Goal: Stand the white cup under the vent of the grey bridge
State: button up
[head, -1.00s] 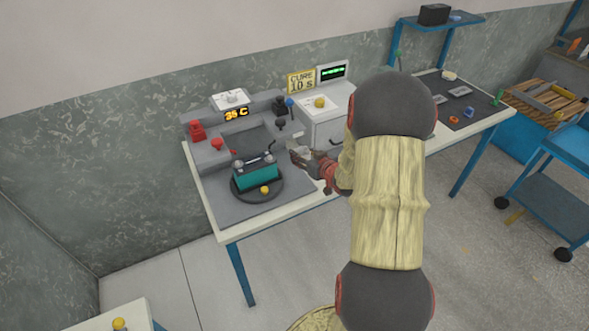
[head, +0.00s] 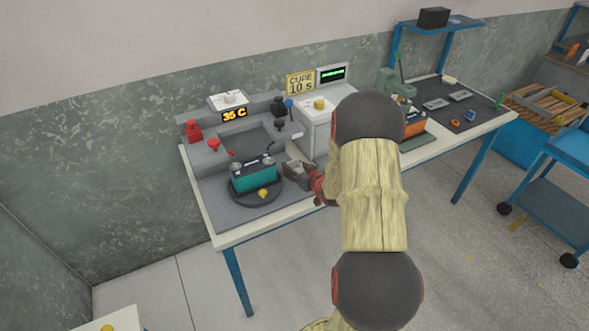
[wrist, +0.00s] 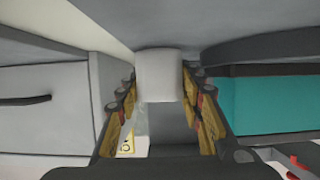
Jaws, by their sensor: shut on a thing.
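The white cup (wrist: 158,75) is held between the two fingers of my gripper (wrist: 160,100) in the wrist view. In the head view my gripper (head: 300,171) is low over the grey bench top, just right of the teal battery (head: 253,177) and its dark round turntable (head: 272,192). Only a pale bit of the cup shows there. The grey bridge (head: 265,107) appears to be the raised grey structure at the back, with the "35 C" display. I cannot make out its vent. Whether the cup touches the bench is unclear.
A white cabinet (head: 316,128) stands close right of my gripper; its front fills the left of the wrist view (wrist: 45,100). An orange battery (head: 415,124) is farther right. The recess left of the knobs looks clear.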

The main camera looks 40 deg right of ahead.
jog(key=shift+f, duration=0.1)
jog(key=o, duration=0.5)
jog(key=shift+f, duration=0.1)
jog(key=o, duration=0.4)
jog(key=shift+c, duration=0.2)
jog(key=shift+o, duration=0.4)
